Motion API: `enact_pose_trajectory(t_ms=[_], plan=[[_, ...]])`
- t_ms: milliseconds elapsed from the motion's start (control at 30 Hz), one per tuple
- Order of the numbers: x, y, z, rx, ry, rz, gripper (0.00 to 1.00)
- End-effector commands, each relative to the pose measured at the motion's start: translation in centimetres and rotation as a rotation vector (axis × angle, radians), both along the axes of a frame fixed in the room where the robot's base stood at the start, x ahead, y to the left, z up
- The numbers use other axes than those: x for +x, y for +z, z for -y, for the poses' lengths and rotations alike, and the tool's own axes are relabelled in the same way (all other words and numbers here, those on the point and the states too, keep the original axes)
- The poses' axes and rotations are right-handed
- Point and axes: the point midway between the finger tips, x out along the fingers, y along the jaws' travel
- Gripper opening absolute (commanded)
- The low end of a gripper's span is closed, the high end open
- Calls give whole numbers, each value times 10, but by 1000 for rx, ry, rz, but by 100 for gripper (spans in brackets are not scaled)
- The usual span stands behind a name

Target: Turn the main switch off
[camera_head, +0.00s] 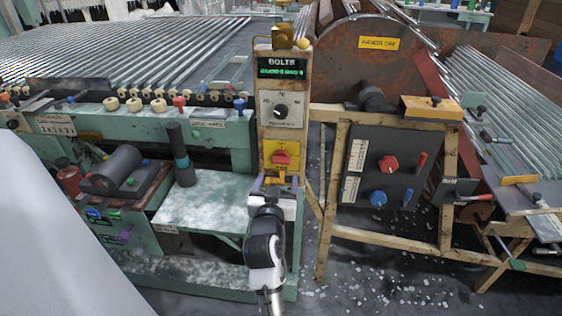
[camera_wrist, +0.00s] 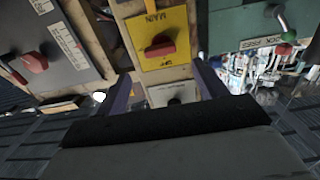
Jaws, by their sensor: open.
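The main switch is a red handle (camera_head: 283,157) on a yellow plate on the wooden control post. In the wrist view the red handle (camera_wrist: 160,46) lies roughly crosswise, slightly tilted, on the yellow plate (camera_wrist: 178,22) marked "MAIN". My gripper (camera_head: 277,181) is just below and in front of the plate in the head view, its purple fingers spread. In the wrist view my gripper (camera_wrist: 164,84) is open with nothing between its fingertips; the handle shows beyond them, apart from both fingers. The small plate lettering is too blurred to read surely.
A dark panel (camera_head: 385,170) with red and blue knobs stands close on the right. A green bench (camera_head: 207,205) with a dark upright cylinder (camera_head: 180,155) lies left.

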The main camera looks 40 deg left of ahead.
Motion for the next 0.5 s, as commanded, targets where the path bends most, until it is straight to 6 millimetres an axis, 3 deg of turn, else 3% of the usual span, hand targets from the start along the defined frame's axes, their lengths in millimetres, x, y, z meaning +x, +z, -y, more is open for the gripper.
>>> enact_pose_trajectory(t_ms=[200,500], plan=[[40,3,-24,1,0,1,71],[65,1,-40,1,1,2,71]])
